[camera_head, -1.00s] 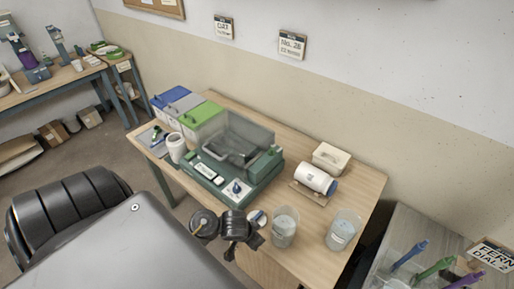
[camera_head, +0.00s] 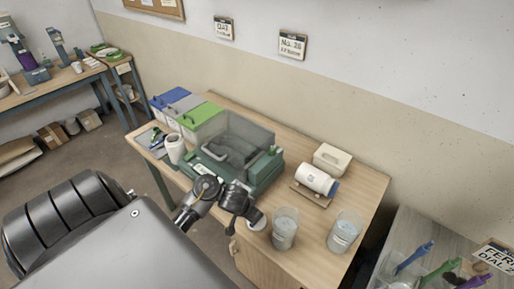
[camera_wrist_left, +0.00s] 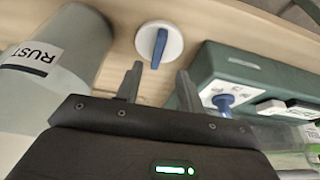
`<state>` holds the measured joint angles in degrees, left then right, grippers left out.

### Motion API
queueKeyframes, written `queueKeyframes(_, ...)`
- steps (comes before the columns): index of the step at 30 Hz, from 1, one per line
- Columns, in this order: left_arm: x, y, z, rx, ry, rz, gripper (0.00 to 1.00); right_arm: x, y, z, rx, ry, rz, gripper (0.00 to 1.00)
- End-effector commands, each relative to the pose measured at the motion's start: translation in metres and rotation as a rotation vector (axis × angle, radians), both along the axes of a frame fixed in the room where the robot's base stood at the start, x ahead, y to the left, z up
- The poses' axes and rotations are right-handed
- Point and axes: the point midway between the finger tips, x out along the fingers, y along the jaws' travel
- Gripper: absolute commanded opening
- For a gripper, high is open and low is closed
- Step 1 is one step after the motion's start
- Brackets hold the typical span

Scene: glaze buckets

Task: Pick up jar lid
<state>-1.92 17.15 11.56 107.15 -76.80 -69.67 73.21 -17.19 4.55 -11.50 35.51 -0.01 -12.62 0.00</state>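The jar lid (camera_wrist_left: 160,43), a white disc with a blue grip bar across it, lies on the wooden table in the left wrist view. In the head view the lid (camera_head: 257,219) is partly covered by my gripper, between the green machine and a clear bucket. My left gripper (camera_wrist_left: 158,78) is open and empty, its two fingers pointing toward the lid with a gap before it. In the head view my left gripper (camera_head: 246,208) is above the table's front edge. My right gripper is not in view.
A grey bucket labelled RUST (camera_wrist_left: 60,60) stands close on one side of the lid. The green machine (camera_wrist_left: 250,75) with a blue knob is on the other. Two clear buckets (camera_head: 285,229) (camera_head: 344,231) and a white jar lying on a stand (camera_head: 317,180) are to the right.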

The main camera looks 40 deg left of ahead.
Motion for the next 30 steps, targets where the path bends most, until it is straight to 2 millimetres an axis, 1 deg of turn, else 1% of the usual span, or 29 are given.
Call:
queueKeyframes(1,0.002,0.0,-0.006,0.0,0.0,0.001,0.38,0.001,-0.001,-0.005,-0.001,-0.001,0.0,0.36)
queueKeyframes(7,0.003,0.0,-0.005,0.0,0.0,0.001,0.38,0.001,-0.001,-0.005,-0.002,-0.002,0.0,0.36)
queueKeyframes(10,0.004,-0.001,-0.011,0.0,0.0,0.001,0.38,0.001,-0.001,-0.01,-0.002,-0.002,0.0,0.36)
queueKeyframes(14,0.008,-0.002,-0.026,0.0,0.0,0.0,0.38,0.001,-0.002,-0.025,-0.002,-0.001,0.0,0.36)
queueKeyframes(18,0.015,-0.004,-0.046,0.001,0.0,0.001,0.38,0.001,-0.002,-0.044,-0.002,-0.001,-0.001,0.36)
queueKeyframes(21,0.02,-0.003,-0.055,0.001,-0.001,0.0,0.38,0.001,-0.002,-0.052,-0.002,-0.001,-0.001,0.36)
queueKeyframes(29,0.021,-0.003,-0.053,0.001,-0.001,0.001,0.38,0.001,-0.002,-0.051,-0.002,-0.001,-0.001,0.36)
queueKeyframes(30,0.021,-0.003,-0.053,0.001,-0.001,0.0,0.33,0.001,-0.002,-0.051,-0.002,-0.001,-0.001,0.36)
